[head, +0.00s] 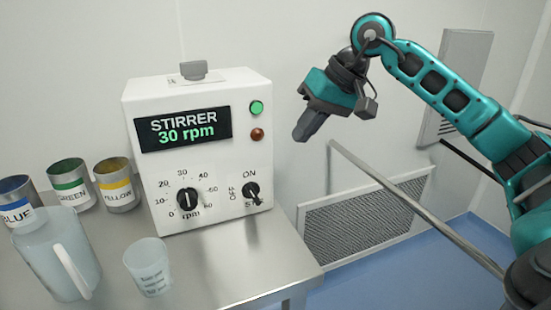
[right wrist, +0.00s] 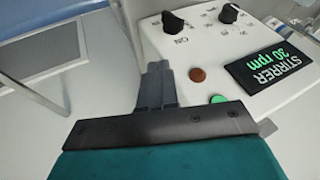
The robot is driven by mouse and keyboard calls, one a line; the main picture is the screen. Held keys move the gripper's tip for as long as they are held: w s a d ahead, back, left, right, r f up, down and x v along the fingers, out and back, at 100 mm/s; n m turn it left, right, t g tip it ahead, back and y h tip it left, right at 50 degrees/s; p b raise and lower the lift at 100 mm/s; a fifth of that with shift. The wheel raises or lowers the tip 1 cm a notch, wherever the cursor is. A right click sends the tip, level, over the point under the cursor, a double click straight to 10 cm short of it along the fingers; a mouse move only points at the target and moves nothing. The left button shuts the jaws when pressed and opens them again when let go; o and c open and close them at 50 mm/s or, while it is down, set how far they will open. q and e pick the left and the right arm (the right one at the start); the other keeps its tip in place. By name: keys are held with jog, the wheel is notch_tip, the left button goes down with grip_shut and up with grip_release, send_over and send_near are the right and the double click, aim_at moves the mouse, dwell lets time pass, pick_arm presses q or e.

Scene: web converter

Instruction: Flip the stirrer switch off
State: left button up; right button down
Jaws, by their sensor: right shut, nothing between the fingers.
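The white stirrer box (head: 205,155) stands on the metal table. The switch (head: 252,191) is a dark knob at the lower right of the front panel, by the labels ON and OFF. A lit green lamp (head: 256,107) and a dark red lamp (head: 257,134) sit above it. My right gripper (head: 303,136) is shut and empty, in the air right of the box. In the right wrist view, the fingers (right wrist: 157,75) are together beside the panel, with the switch (right wrist: 172,22) beyond them. My left gripper is not in view.
A rpm dial (head: 187,200) is left of the switch. Blue, green (head: 70,182) and yellow (head: 116,185) cans, a jug (head: 55,255) and a beaker (head: 148,266) stand left and in front. A metal rail (head: 415,208) slopes below my right arm.

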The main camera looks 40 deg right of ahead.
send_near(250, 184)
notch_tip(250, 184, down, 5)
jog(key=w+d, duration=0.2)
jog(key=d, duration=0.1)
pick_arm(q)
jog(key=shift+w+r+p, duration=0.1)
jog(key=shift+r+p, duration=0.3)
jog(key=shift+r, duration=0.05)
pick_arm(e)
jog(key=shift+w+a+f, duration=0.1)
jog(key=shift+a+f, duration=0.1)
jog(key=shift+a, duration=0.4)
jog(key=shift+w+a+f, duration=0.1)
jog(key=shift+a+f, duration=0.1)
jog(key=shift+a, duration=0.45)
jog(key=shift+w+a+f, duration=0.15)
jog(key=shift+a+f, duration=0.05)
jog(key=shift+a, duration=0.4)
